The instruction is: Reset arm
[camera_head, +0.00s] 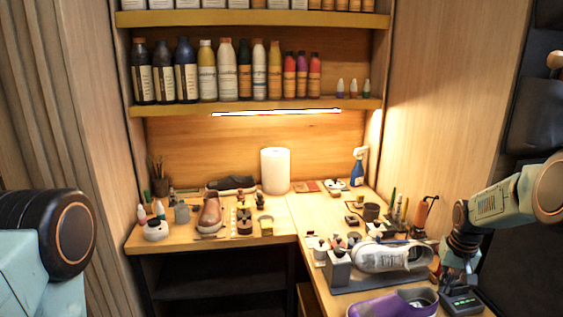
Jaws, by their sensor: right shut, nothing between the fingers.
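My right arm comes in from the right edge, and my right gripper (456,278) points down at the right front of the bench, over a small dark device with a green light (461,302). Its fingers are small and dark here; they are shut with nothing between them. I cannot tell whether they touch the device. A white sneaker (385,257) lies on a grey stand just left of the gripper. A purple shoe (393,304) is in front of it, cut by the lower edge. Only a rounded link of my left arm shows at the left; its gripper is out of view.
The L-shaped wooden bench (287,231) carries a brown shoe (210,214), a paper towel roll (275,170), a blue spray bottle (357,168) and several small tools. Shelves of bottles (228,70) stand behind. An orange-topped bottle (421,214) stands near my right arm.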

